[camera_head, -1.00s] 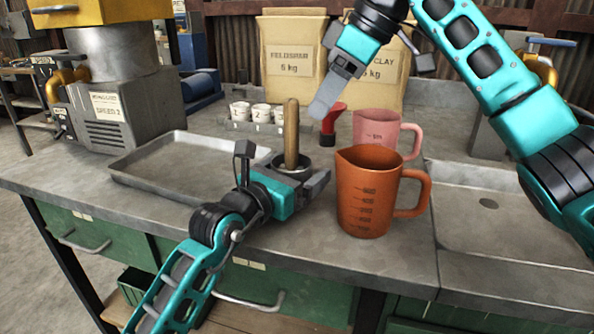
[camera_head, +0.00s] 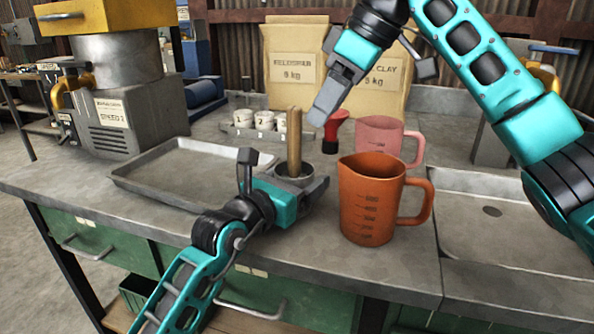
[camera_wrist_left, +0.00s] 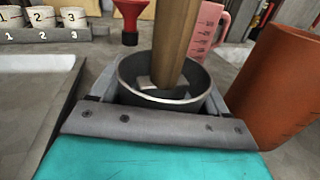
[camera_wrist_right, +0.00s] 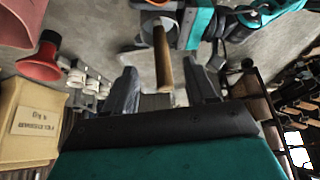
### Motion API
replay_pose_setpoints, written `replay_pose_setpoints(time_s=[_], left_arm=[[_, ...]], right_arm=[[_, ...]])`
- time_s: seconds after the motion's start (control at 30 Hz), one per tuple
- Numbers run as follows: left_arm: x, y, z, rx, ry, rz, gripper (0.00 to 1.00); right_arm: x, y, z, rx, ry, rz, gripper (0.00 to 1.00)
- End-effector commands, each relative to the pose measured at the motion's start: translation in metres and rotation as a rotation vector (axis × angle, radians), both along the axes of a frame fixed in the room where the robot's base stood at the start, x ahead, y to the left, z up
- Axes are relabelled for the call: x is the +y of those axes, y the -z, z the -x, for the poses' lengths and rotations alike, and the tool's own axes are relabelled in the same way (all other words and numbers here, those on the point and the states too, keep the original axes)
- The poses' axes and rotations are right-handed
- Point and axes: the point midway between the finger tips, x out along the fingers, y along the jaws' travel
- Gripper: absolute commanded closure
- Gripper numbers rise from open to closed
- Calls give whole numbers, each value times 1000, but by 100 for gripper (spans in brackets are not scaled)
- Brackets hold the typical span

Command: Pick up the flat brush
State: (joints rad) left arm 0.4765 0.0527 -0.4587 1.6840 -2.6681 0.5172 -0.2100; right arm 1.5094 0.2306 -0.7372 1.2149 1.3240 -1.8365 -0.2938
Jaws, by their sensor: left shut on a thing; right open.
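A light wooden handle, the visible part of what I take to be the flat brush (camera_head: 294,140), stands nearly upright in a small round grey cup (camera_wrist_left: 125,86). My left gripper (camera_head: 302,184) is shut on the grey cup, one finger at each side, at the bench. My right gripper (camera_head: 320,112) is open and empty, above and slightly right of the handle's top. In the right wrist view the handle (camera_wrist_right: 162,58) shows between the open fingers, apart from them.
An orange measuring jug (camera_head: 368,205) stands close right of the cup, with a pink jug (camera_head: 378,136) and red-topped item (camera_head: 333,130) behind. A metal tray (camera_head: 150,184) lies left, numbered small cups (camera_head: 264,120) behind, then paper sacks (camera_head: 292,60). A sink (camera_head: 500,235) is at right.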

Motion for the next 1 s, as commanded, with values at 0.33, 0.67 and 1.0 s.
replay_pose_setpoints(time_s=[0.33,0.67,1.0], left_arm=[[0,1,0,1,-1,-2,65],[0,1,0,1,-1,-2,65],[0,1,0,1,-1,-2,65]], right_arm=[[14,-24,25,-32,440,5,44],[20,-34,39,-58,690,-59,44],[33,9,14,-58,706,-63,44]])
